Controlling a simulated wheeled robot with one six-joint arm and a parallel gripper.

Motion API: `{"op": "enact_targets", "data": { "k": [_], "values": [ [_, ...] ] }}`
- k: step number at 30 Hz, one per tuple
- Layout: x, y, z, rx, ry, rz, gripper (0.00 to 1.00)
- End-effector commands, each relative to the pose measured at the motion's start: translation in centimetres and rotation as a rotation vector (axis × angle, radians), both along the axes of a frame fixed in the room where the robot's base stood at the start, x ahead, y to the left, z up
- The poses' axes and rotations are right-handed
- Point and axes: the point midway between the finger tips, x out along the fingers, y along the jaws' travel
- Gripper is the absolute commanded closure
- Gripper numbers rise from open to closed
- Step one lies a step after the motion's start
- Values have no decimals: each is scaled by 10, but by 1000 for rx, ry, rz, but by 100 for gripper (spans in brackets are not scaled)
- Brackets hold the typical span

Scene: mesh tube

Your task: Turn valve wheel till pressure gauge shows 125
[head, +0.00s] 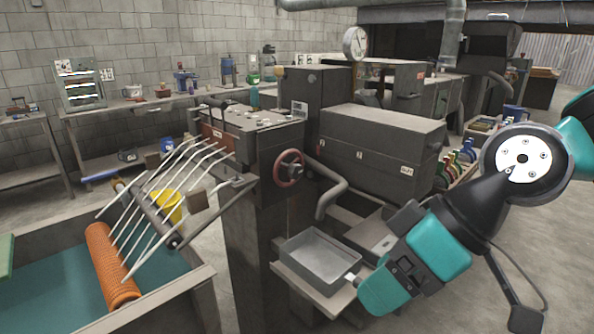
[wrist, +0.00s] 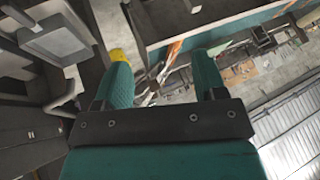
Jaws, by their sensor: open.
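The valve wheel (head: 289,168) is a dark red ring on the front of the grey machine, near the middle of the head view. The pressure gauge (head: 355,43) is a round white dial on top of the machine. Its needle and numbers are too small to read. My gripper (wrist: 161,62) is open, with two teal fingers apart and nothing between them. In the head view the end of my arm is low and right of the wheel, well apart from it. I cannot make out the wheel or the gauge in the wrist view.
A grey metal tray (head: 322,262) stands below the machine, close to my arm's end. A bent pipe (head: 330,185) sticks out right of the wheel. Thin white rods (head: 150,205) and an orange mesh tube (head: 110,265) are at left, above a teal-lined bin.

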Motion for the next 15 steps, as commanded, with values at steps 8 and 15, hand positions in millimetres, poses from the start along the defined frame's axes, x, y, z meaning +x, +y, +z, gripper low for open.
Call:
{"op": "enact_targets", "data": {
  "k": [8,15],
  "values": [
    [137,49,-6,441,-487,126,35],
    [236,16,-34,538,-909,-86,35]
  ]
}}
